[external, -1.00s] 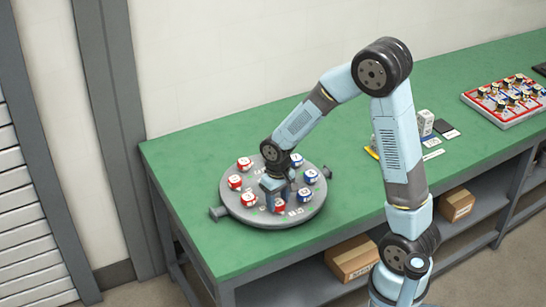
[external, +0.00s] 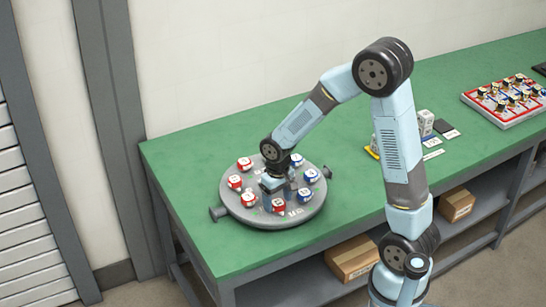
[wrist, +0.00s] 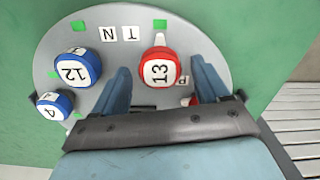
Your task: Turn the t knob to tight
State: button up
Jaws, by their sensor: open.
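A round grey panel (external: 240,214) carries several red and blue knobs with white numbered tops. That knob's white pointer faces a green mark (wrist: 160,25). In the external view, my gripper (external: 279,195) is low over the panel's front part, near a red knob (external: 278,205).
Blue knobs marked 12 (wrist: 74,68) and 4 (wrist: 54,105) sit left of my fingers; another red knob is mostly hidden behind the right finger. The green bench (external: 190,150) around the panel is clear. Small boxes (external: 427,122) and a red-rimmed tray (external: 505,98) stand farther right.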

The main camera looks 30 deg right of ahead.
aim_at(278, 202)
notch_tip(278, 202, up, 14)
jog(key=shift+f, duration=0.25)
dwell(0.4)
jog(key=s+d+r+m+t, duration=0.1)
jog(key=s+d+r+t, duration=0.1)
jog(key=s+d+r, duration=0.3)
jog(key=s+d+r+m+t, duration=0.1)
jog(key=s+d+r+t, duration=0.2)
jog(key=s+d, duration=0.9)
notch_tip(278, 202, up, 4)
jog(key=shift+s+d+f+t, duration=0.25)
jog(key=shift+d+t, duration=0.05)
jog(key=shift+d, duration=0.1)
dwell(2.0)
